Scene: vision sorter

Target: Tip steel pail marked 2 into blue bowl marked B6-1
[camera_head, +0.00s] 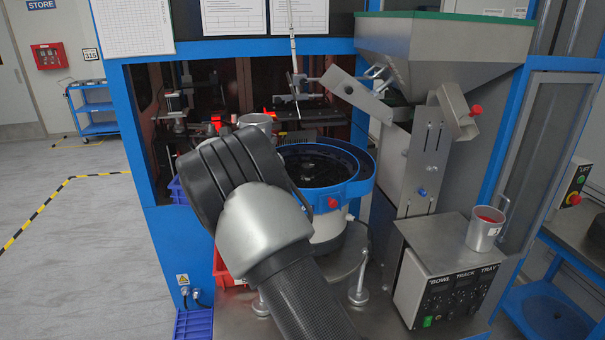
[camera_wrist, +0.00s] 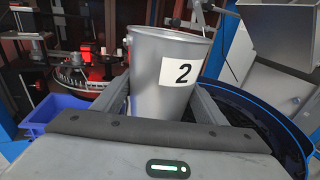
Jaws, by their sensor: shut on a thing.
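The steel pail marked 2 (camera_wrist: 150,68) stands between my gripper's fingers (camera_wrist: 160,95) in the wrist view, its black number on a white label facing the camera. My gripper is shut on it. In the head view only the pail's upper part (camera_head: 257,119) shows behind my arm, at the rear left of the blue bowl (camera_head: 357,187). The bowl's blue rim also shows at the right in the wrist view (camera_wrist: 293,130). The pail is held roughly upright, leaning slightly in the wrist view. Its contents are hidden, and I cannot read a B6-1 mark.
Another steel pail (camera_head: 484,234) with red contents stands on the control box (camera_head: 450,270) at the right. A steel hopper (camera_head: 440,45) and chute rise behind the bowl. A blue frame post (camera_head: 145,130) stands left. A blue bin (camera_wrist: 55,115) lies low beside the pail.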

